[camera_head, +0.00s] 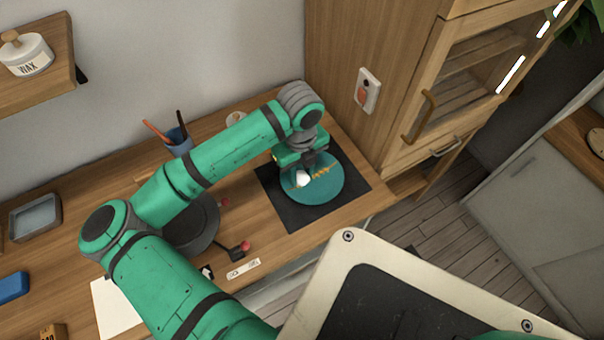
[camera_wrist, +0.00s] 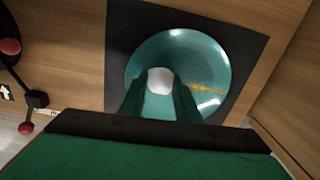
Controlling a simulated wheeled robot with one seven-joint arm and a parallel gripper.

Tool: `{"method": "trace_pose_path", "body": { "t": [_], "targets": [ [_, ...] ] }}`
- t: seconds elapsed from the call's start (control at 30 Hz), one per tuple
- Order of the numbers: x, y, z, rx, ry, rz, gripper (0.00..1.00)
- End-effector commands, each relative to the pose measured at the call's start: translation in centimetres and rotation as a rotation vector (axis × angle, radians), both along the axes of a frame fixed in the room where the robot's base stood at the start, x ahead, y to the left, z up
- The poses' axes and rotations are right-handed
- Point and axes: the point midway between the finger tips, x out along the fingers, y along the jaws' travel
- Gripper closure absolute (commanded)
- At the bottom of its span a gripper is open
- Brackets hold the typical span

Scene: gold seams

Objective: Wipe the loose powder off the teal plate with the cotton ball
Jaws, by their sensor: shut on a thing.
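The teal plate (camera_head: 328,190) lies on a black mat (camera_head: 289,213) near the right end of the wooden bench; it also shows in the wrist view (camera_wrist: 215,60). A jagged gold-orange streak (camera_head: 321,171) of powder or seam crosses the plate's upper part, and shows right of the fingers in the wrist view (camera_wrist: 205,89). My gripper (camera_head: 303,172) points down over the plate's left part. Its fingers (camera_wrist: 160,95) are shut on the white cotton ball (camera_wrist: 160,76), also in the head view (camera_head: 302,178). I cannot tell whether the ball touches the plate.
A blue cup with brushes (camera_head: 178,140) stands behind my arm. A dark stand with red knobs (camera_head: 240,250) and a white label strip (camera_head: 243,268) lie left of the mat. A wooden cabinet (camera_head: 400,150) rises close on the right.

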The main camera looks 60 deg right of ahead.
Motion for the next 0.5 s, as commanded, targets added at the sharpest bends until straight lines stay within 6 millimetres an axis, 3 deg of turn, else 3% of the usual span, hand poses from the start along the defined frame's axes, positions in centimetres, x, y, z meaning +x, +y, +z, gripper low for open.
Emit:
{"method": "trace_pose_path", "body": {
  "t": [0.5],
  "targets": [
    [-1.9,-0.9,-0.2,0.0,0.002,-0.001,0.88]
  ]
}}
